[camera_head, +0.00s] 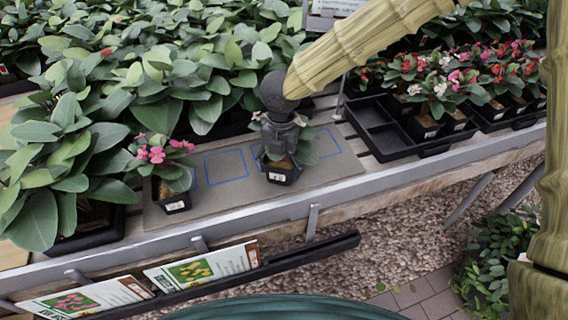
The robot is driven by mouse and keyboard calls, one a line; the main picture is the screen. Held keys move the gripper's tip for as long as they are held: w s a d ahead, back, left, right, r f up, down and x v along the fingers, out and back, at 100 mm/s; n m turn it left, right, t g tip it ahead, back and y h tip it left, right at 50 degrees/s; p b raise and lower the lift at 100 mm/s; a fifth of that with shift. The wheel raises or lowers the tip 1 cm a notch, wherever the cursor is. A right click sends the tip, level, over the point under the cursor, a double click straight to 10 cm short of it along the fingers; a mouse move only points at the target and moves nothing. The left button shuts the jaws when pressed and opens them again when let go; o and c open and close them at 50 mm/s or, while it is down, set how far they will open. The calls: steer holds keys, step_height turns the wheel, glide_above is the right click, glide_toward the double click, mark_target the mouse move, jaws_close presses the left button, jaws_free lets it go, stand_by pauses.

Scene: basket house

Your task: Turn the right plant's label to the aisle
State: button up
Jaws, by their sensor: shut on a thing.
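The right plant is a small black pot (284,177) with brown soil and green leaves, standing on a grey board (335,163) marked with blue outlines. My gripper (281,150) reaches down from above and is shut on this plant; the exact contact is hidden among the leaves. Its white label (277,177) shows on the pot's front face, toward the bench's front edge and the camera. The flowers of this plant are mostly hidden behind my gripper. A left plant (165,172) with pink flowers stands to its left, its pale label (175,206) also facing front.
Large leafy plants (190,75) crowd the back and left. A partly empty black tray (385,135) and potted flowers (440,90) stand at right. A metal rail (330,205) edges the bench, with plant cards (200,269) below. Blue outlines on the board's left and right look empty.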

steer(key=n+b, duration=0.1)
steer(key=n, duration=0.2)
steer(key=shift+f+n, duration=0.1)
steer(key=shift+n, duration=0.3)
steer(key=shift+r+p, duration=0.3)
steer(key=shift+p, duration=0.1)
steer(key=shift+n+p, duration=0.4)
steer(key=shift+p, duration=0.1)
steer(key=n+p, duration=0.1)
steer(key=p, duration=0.2)
steer(key=shift+n, duration=0.3)
steer(key=shift+f+n+p, duration=0.15)
steer(key=shift+n+p, duration=0.15)
steer(key=shift+f+p, duration=0.25)
steer(key=shift+p, duration=0.1)
steer(key=o, duration=1.8)
